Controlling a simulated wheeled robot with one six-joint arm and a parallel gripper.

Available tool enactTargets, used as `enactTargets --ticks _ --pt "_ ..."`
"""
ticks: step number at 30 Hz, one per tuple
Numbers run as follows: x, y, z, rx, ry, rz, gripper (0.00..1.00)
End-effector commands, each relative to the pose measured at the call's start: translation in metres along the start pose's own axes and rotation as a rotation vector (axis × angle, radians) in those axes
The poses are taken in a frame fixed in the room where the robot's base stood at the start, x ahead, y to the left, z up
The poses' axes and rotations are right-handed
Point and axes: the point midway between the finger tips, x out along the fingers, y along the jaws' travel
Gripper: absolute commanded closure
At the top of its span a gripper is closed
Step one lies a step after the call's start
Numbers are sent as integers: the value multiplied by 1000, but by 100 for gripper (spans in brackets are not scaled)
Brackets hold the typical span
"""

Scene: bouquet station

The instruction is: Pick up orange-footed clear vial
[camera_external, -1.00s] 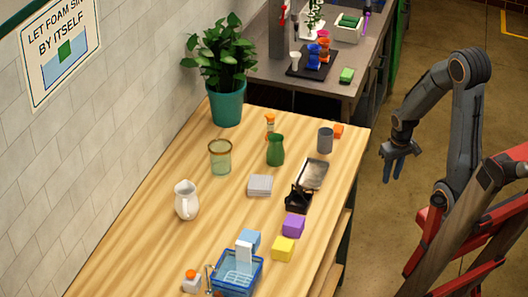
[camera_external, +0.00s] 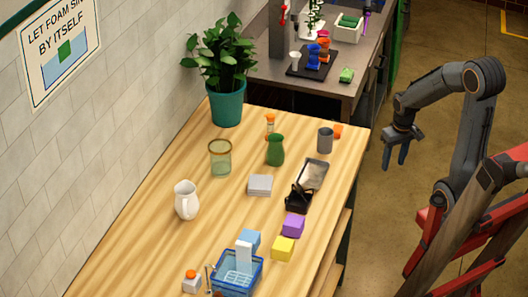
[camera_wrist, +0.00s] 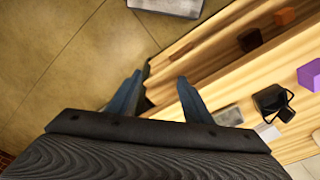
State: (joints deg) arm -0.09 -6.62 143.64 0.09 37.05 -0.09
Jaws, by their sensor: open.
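A small clear vial (camera_external: 270,126) with orange at its top and foot stands upright at the far part of the wooden table in the external view, behind the green vase (camera_external: 275,150). I cannot make out the vial in the wrist view. My gripper (camera_external: 394,161) is off the table's right side, pointing down, open and empty. In the wrist view its two blue fingers (camera_wrist: 158,80) are apart with nothing between them, over the floor and the table's edge.
On the table (camera_external: 150,255) stand a grey cup (camera_external: 325,141), metal tray (camera_external: 313,174), black holder (camera_external: 298,199), purple block (camera_external: 293,225), yellow block (camera_external: 283,249), glass jar (camera_external: 220,158), white pitcher (camera_external: 186,201) and potted plant (camera_external: 227,104). Bare wood lies around the vial's left.

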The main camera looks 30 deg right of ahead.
Motion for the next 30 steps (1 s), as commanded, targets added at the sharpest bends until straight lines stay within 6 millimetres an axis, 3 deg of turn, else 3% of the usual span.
enactTargets --ticks 11,23,30 --pt "-55 -1 -10 -6 1 -2 55" --pt "-62 -23 -87 -141 26 -40 55" --pt "-64 -51 -164 -282 58 -78 55"
